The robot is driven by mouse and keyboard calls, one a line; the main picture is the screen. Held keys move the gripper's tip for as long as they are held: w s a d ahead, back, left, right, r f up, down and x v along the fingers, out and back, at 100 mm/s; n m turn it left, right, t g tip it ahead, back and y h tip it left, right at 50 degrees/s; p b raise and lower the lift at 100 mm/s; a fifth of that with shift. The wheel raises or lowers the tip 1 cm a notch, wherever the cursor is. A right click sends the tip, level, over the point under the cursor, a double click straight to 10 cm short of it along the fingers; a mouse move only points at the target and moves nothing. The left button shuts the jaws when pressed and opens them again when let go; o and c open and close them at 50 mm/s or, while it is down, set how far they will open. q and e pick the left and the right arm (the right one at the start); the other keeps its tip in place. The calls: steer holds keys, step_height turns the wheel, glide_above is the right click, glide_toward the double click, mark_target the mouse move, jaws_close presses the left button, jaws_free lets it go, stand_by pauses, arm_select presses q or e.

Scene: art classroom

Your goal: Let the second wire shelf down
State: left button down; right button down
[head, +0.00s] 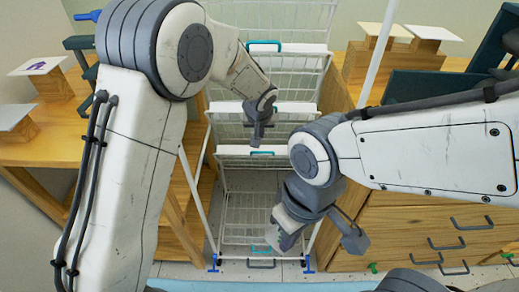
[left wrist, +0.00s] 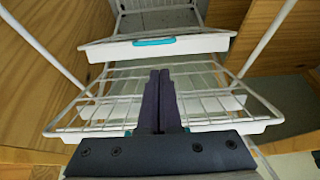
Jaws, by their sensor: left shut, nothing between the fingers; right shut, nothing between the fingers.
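A white wire rack stands between wooden cabinets, with several wire shelves one above another. The top shelf (head: 300,47) has a teal handle (head: 265,42). The second from the top (head: 298,107) is partly hidden by my left gripper. A lower white rim (head: 235,150) and the bottom wire shelf (head: 245,205) show below. My left gripper (head: 258,143) is shut and empty, pointing down in front of the rack. In the left wrist view its fingers (left wrist: 160,75) lie across a wire shelf (left wrist: 90,133); touching cannot be told. My right gripper (head: 278,240) is shut and empty, before the rack's lower right.
Wooden cabinets flank the rack, the right one (head: 405,215) with several drawers and dark handles. The left one (head: 45,140) carries small wooden blocks. A white rack post (head: 380,45) rises at the right. Blue feet (head: 308,264) stand on the floor.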

arm_select(q)
steer(key=b+x, duration=0.1)
steer(key=x, duration=0.8)
steer(key=shift+w+f, duration=0.2)
steer(key=shift+f, duration=0.15)
arm_select(e)
steer(key=shift+f, duration=0.75)
